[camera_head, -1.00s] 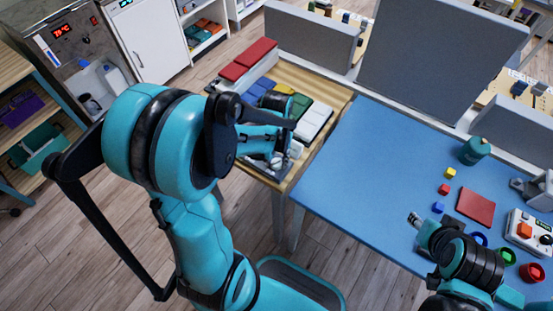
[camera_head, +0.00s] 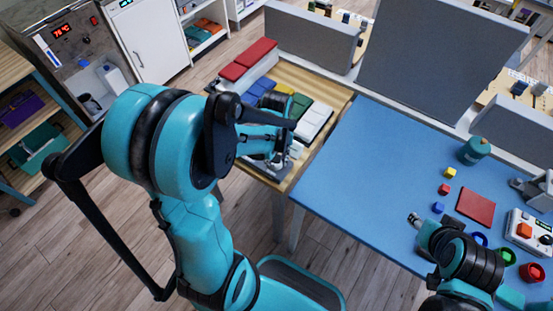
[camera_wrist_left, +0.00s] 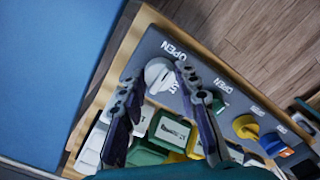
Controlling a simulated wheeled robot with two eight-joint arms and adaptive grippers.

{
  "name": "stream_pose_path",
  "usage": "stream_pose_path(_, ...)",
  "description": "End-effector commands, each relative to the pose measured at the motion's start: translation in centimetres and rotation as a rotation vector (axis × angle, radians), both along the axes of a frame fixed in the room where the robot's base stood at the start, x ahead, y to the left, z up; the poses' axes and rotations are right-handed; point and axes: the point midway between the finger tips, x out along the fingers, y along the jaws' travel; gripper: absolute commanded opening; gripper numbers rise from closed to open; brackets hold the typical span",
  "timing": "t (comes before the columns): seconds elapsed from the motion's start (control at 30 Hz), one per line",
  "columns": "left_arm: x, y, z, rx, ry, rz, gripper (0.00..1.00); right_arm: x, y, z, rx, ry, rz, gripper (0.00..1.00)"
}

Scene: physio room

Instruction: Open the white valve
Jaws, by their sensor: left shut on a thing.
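The white valve (camera_wrist_left: 159,74) is a round knob on a grey panel (camera_wrist_left: 206,66) in the left wrist view. An OPEN label stands above it, and another label beside it is partly covered. My left gripper (camera_wrist_left: 157,66) has one finger on each side of the knob and is shut on it. In the head view, my left gripper (camera_head: 283,158) is low over the front of the wooden table, and the valve is mostly hidden there. My right gripper (camera_head: 415,220) is over the blue table; its jaws are too small to read.
The blue table (camera_head: 375,160) has a clear left half; small blocks, a red pad (camera_head: 476,207) and a control box stand right.

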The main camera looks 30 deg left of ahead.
Motion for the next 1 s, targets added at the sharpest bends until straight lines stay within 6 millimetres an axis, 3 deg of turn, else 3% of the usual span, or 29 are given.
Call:
stream_pose_path(0.17, 0.0, 0.0, 0.0, 0.0, 0.0, 0.0, 0.03, 0.0, 0.0, 0.0, 0.0, 0.0, 0.0, 0.4)
stream_pose_path(0.2, 0.0, 0.0, 0.0, 0.0, 0.0, 0.0, 0.42, 0.0, 0.0, 0.0, 0.0, 0.0, 0.0, 0.4)
stream_pose_path(0.27, 0.0, 0.0, 0.0, 0.0, 0.0, 0.0, 0.53, 0.0, 0.0, 0.0, 0.0, 0.0, 0.0, 0.4)
stream_pose_path(0.67, 0.0, 0.0, 0.7, 0.0, 0.0, -0.001, 0.53, 0.0, 0.0, 0.0, 0.0, 0.0, 0.0, 0.4)
stream_pose_path(1.0, 0.0, 0.0, 6.9, 0.0, 0.0, -0.001, 0.53, 0.0, 0.0, 0.0, 0.0, 0.0, 0.0, 0.4)
